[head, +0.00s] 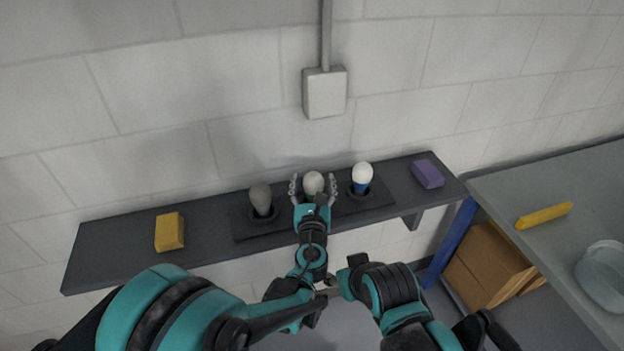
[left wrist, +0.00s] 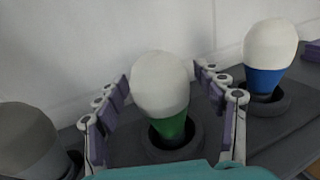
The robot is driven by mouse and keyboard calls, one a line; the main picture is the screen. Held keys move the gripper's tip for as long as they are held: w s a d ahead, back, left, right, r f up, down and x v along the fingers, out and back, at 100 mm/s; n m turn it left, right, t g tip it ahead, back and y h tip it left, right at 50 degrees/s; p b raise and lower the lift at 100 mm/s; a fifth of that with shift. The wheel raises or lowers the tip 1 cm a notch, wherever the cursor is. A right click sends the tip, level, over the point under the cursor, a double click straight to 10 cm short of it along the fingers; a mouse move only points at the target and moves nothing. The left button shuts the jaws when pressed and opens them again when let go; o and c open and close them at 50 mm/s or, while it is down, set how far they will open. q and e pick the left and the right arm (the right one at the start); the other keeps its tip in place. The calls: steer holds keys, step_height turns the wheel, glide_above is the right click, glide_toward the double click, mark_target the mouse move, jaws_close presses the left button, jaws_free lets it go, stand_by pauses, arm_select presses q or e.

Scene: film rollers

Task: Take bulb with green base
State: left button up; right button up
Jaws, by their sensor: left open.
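The bulb with the green base (left wrist: 173,128) stands upright in a dark round holder in the left wrist view, with its white top uppermost. In the head view its pale top (head: 313,183) shows between my left gripper's fingers, and its base is hidden. My left gripper (head: 313,188) is open, with one finger on each side of the bulb; gaps show between fingers and bulb in the left wrist view (left wrist: 168,100). A bulb with a blue base (head: 362,178) stands to the right, and a grey bulb (head: 261,199) to the left. My right gripper cannot be made out.
The holders stand on a dark wall shelf (head: 110,250). A yellow block (head: 169,232) lies at its left and a purple block (head: 427,173) at its right. A grey table (head: 590,190) at the right holds a yellow bar (head: 544,215) and a clear bowl (head: 602,275).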

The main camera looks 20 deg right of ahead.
arm_select(q)
steer(key=shift+s+a+r, duration=0.1)
steer(key=shift+s+r, duration=0.1)
steer(key=shift+s, duration=0.15)
steer(key=shift+s+r, duration=0.15)
steer(key=shift+s, duration=0.15)
steer(key=c, duration=0.3)
steer(key=shift+w, duration=0.2)
steer(key=c, duration=1)
arm_select(e)
steer(key=shift+s+r, duration=0.1)
steer(key=shift+s, duration=0.35)
steer(key=shift+r, duration=0.1)
